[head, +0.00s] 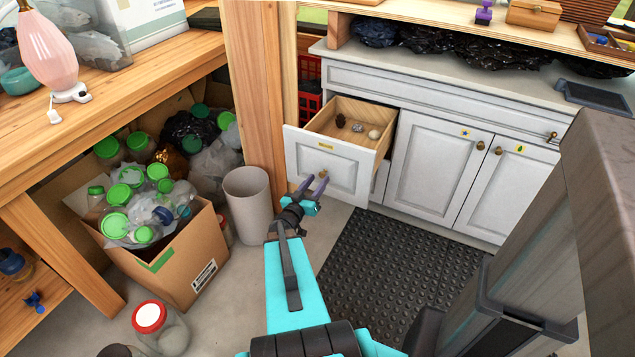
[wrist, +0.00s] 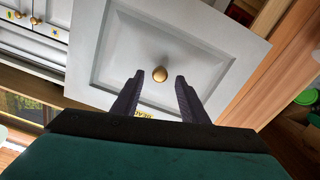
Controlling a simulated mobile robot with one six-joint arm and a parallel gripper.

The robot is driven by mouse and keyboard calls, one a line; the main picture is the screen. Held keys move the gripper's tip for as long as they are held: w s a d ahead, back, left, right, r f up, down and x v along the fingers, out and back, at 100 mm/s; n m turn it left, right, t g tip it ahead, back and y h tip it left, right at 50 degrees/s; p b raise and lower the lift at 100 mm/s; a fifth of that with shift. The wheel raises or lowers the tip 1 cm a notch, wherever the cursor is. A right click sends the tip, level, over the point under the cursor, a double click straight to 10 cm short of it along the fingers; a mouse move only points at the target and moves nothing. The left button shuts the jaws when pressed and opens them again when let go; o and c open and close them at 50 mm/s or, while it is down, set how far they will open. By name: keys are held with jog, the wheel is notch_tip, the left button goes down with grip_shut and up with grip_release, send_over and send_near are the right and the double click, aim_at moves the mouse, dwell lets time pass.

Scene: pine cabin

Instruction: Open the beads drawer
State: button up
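The drawer (head: 352,177) is a white-grey panelled front with a wooden box, pulled well out of the cabinet. Several small dark and pale objects lie inside. Its front bears a small yellow label (head: 325,146) and a brass knob (head: 323,174). In the wrist view the label is partly hidden by my gripper, and its visible letters look like the start of "BEADS". My gripper (head: 313,184) is open in front of the drawer front. In the wrist view its fingers (wrist: 159,78) stand either side of the knob (wrist: 160,74), with gaps on both sides.
Cabinet doors (head: 437,167) to the right are shut. A grey bin (head: 248,196) and a cardboard box (head: 172,262) of green-lidded containers stand to the left. A red-lidded jar (head: 160,328) is on the floor. A black rubber mat (head: 395,270) lies before the cabinet.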

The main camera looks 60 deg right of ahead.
jog(key=a+p, duration=0.2)
jog(key=a, duration=1)
jog(key=shift+a, duration=0.25)
jog(key=shift+w, duration=0.2)
